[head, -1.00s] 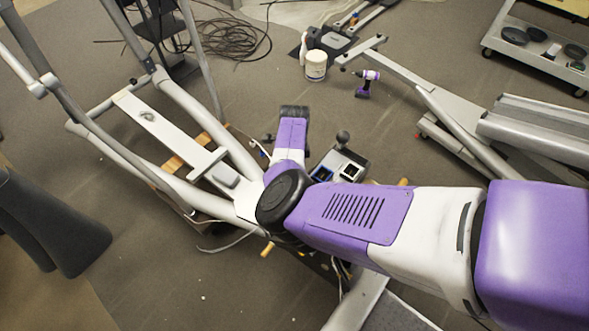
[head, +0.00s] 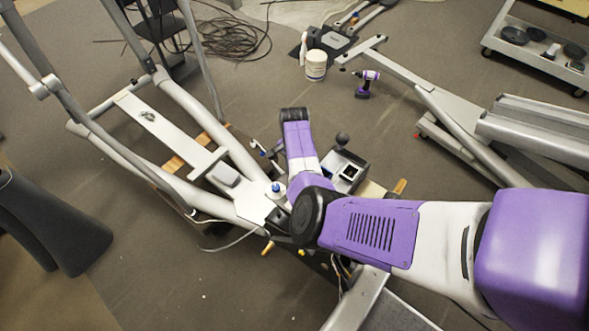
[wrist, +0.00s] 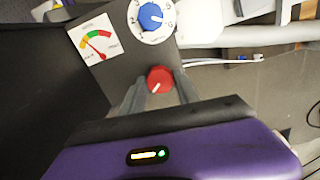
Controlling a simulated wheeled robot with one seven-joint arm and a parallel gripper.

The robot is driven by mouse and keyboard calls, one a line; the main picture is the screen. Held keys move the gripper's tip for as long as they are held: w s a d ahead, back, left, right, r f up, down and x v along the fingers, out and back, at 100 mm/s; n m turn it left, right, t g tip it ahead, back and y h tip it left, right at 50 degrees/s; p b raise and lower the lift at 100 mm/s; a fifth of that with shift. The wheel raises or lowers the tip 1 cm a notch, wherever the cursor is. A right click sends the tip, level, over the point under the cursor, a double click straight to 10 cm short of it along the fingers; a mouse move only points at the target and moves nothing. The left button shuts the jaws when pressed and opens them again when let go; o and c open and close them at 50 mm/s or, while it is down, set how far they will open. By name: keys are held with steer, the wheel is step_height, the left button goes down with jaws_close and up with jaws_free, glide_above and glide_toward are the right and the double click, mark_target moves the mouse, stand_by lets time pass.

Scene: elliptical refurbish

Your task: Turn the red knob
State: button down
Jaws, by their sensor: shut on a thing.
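In the wrist view the red knob (wrist: 160,79) with a white pointer line sits on a dark panel, low and near its right edge. My gripper (wrist: 159,85) reaches to it from below, with one grey finger on each side, shut on the knob. The white line points down and to the left. In the head view my purple and white arm hides the knob and the gripper's fingertips.
A blue knob (wrist: 151,16) on a white dial is just above the red one. A gauge (wrist: 95,39) with a coloured arc is to the left. In the head view a silver elliptical frame (head: 185,150) surrounds the panel's left side. A drill (head: 366,84) stands on the floor.

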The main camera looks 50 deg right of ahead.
steer(key=n, duration=0.6)
steer(key=shift+n, duration=0.3)
steer(key=n, duration=0.6)
steer(key=shift+p, duration=0.3)
steer(key=n, duration=0.6)
steer(key=shift+n, duration=0.3)
steer(key=n, duration=0.5)
steer(key=shift+n, duration=0.4)
steer(key=c, duration=0.9)
jaws_free()
steer(key=shift+r, duration=0.1)
